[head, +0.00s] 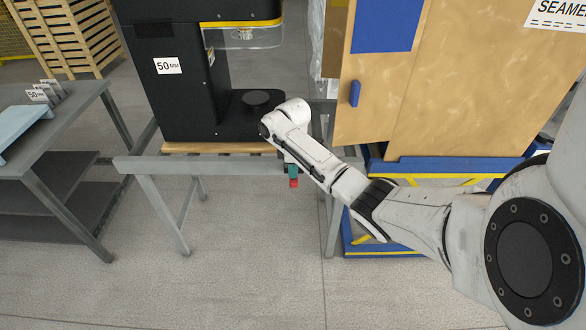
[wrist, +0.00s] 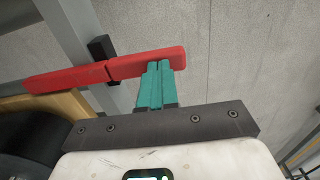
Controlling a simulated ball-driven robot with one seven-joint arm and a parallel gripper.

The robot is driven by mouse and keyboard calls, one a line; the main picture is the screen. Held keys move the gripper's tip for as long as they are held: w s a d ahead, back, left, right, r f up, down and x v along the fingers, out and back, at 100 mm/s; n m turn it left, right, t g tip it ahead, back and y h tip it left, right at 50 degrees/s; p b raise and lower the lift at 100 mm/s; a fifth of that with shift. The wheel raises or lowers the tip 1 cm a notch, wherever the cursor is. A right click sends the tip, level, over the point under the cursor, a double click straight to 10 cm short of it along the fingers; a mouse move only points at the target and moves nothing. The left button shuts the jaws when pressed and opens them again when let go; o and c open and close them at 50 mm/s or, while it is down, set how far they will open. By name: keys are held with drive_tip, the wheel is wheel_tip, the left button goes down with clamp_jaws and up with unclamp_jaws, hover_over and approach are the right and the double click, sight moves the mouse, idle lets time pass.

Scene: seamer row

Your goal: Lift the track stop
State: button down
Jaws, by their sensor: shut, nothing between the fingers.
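The track stop is a red bar (wrist: 70,80) that runs across the upper left of the wrist view, from the left edge to a rounded end near the middle. A black bracket (wrist: 101,47) sits at its seam, beside a grey rail. In the head view only a small red part of the stop (head: 294,184) shows. My gripper's teal fingers (wrist: 159,68) are shut together with nothing between them. Their tips are at the bar's right end and overlap it in the picture; I cannot tell whether they touch it. My gripper also shows in the head view (head: 292,171), just above the red part.
A grey track frame (head: 200,167) runs below the black 50 mm machine (head: 180,85). A wooden cabinet door with a blue handle (head: 354,93) is to the right. A grey table (head: 50,150) stands at the left. The floor in front is clear.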

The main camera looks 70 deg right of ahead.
sight(293, 187)
drive_tip(key=shift+s+a+f+t+h+p, duration=0.1)
drive_tip(key=shift+a+f+t+h+p, duration=0.25)
drive_tip(key=shift+f+h, duration=0.25)
drive_tip(key=shift+s+a+f+t+h, duration=0.1)
drive_tip(key=shift+a+f+t+h, duration=0.15)
drive_tip(key=shift+f+h, duration=0.5)
wheel_tip(293, 187, down, 3)
drive_tip(key=t+h+b, duration=0.1)
drive_tip(key=h+b, duration=0.2)
drive_tip(key=shift+f, duration=0.15)
drive_tip(key=shift+f+t+h+b, duration=0.35)
drive_tip(key=shift+t+h+b, duration=0.05)
drive_tip(key=shift+h+b, duration=0.25)
drive_tip(key=w+d+f+t+h+b, duration=0.1)
drive_tip(key=d+f+t+h+b, duration=0.2)
drive_tip(key=b, duration=1.9)
drive_tip(key=f+h, duration=0.2)
drive_tip(key=h, duration=0.2)
drive_tip(key=shift+w+d+h, duration=0.15)
drive_tip(key=shift+h, duration=0.25)
drive_tip(key=shift+d+r+b, duration=0.1)
drive_tip(key=shift+r+b, duration=0.05)
drive_tip(key=shift+b, duration=0.6)
